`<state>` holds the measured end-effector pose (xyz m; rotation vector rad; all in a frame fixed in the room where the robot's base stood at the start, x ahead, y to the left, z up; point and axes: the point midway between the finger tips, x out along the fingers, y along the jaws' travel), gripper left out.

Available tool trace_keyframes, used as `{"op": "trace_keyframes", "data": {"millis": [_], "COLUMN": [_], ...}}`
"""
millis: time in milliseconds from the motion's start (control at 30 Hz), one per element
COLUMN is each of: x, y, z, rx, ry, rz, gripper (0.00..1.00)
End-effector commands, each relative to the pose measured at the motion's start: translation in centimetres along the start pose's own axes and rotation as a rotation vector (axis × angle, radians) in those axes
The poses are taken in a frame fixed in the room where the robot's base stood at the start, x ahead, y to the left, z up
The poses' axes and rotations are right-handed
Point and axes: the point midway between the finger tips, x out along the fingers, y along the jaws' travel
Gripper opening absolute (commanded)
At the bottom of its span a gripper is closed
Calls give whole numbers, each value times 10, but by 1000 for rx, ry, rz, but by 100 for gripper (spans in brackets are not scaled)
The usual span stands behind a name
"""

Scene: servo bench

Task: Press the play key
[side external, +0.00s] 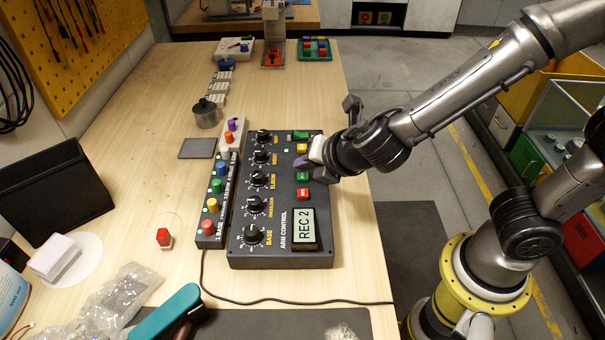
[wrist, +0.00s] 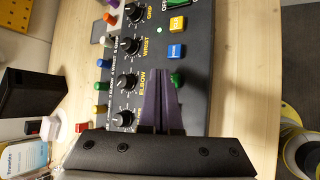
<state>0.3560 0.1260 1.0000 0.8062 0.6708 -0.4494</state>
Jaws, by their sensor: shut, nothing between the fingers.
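The black arm control box (side external: 282,255) lies on the bench with a column of coloured keys on its right side. A green key (side external: 303,178) sits above a red key (side external: 303,194); the lettering on both is too small to read surely. My gripper (side external: 299,162) is over the key column, just above the green key in the picture. In the wrist view my gripper (wrist: 160,75) has its dark purple fingers together and empty, with the green key (wrist: 177,80) just right of the tips, partly hidden. I cannot tell whether the fingers touch the box.
The box's display (side external: 306,228) reads REC 2. A yellow key (wrist: 177,24) and a blue key (wrist: 175,51) are near the green one. Black knobs (side external: 254,234) stand up left of the keys. A strip of coloured knobs (side external: 210,226) lies beside the box.

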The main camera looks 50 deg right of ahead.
Motion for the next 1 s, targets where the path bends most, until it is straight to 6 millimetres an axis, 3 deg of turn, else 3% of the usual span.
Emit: {"op": "trace_keyframes", "data": {"millis": [1000], "x": [7], "y": [-5], "z": [-5], "rx": [1], "ry": [0], "rz": [0], "gripper": [0]}}
